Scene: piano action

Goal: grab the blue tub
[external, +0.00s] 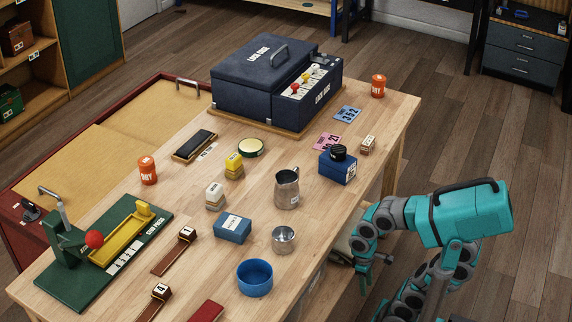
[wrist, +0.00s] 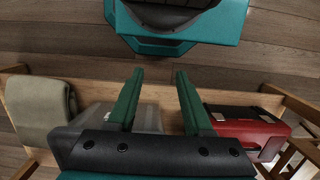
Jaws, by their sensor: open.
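The blue tub (external: 255,278) is a round, open-topped, empty-looking bowl near the front edge of the wooden table in the external view. It stands upright. My gripper (wrist: 158,77) is open and empty in the wrist view, with its two green fingers spread apart. In the external view my arm is off the table's right side, and my gripper hangs beside the table edge, well to the right of the tub and apart from it. The tub does not show in the wrist view.
A metal cup (external: 284,239), a blue box (external: 232,227) and a red block (external: 207,311) stand near the tub. A metal pitcher (external: 287,188) is farther back. The wrist view shows a lower shelf with a folded cloth (wrist: 38,105) and a red case (wrist: 247,130).

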